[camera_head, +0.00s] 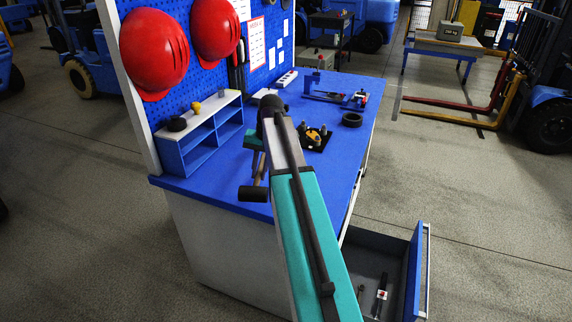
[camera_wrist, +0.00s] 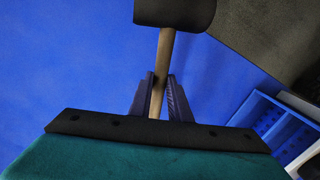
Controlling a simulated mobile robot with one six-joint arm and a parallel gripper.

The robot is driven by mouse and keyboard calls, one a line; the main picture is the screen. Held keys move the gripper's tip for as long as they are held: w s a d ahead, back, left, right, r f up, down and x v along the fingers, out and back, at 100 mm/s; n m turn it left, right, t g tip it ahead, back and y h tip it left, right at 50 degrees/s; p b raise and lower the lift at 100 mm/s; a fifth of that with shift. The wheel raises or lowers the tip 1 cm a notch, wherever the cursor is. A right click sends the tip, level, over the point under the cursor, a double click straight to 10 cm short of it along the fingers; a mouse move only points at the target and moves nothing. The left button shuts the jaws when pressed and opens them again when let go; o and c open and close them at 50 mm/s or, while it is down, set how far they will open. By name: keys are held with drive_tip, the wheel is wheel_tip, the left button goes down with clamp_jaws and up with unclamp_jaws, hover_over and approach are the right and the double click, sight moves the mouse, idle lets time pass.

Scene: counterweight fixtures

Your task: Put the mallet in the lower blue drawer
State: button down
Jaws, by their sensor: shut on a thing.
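The mallet has a dark cylindrical head (camera_head: 253,194) and a light wooden handle. In the wrist view its head (camera_wrist: 175,12) is at the top and its handle runs down between the fingers. My gripper (camera_wrist: 160,95) is shut on the handle. In the head view the mallet hangs over the front left part of the blue bench top, partly hidden by my arm. A blue-fronted drawer (camera_head: 416,272) is pulled out low on the bench's right side. It holds a few small tools; my arm hides part of it. Whether another drawer lies below it, I cannot tell.
The blue bench top (camera_head: 335,90) bears a small shelf unit (camera_head: 200,135), a black ring (camera_head: 352,119), a black plate with pegs (camera_head: 316,138) and a blue fixture (camera_head: 335,95). A pegboard with red helmets (camera_head: 155,50) stands along the left. Floor right of the drawer is clear.

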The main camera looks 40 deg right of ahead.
drive_tip(key=shift+n, duration=0.6)
drive_tip(key=a, duration=1.2)
drive_tip(key=shift+w+f, duration=0.1)
drive_tip(key=s+a+n, duration=0.1)
drive_tip(key=s+a, duration=0.1)
drive_tip(key=a, duration=1.1)
drive_tip(key=shift+a+f, duration=0.15)
drive_tip(key=shift+s, duration=0.15)
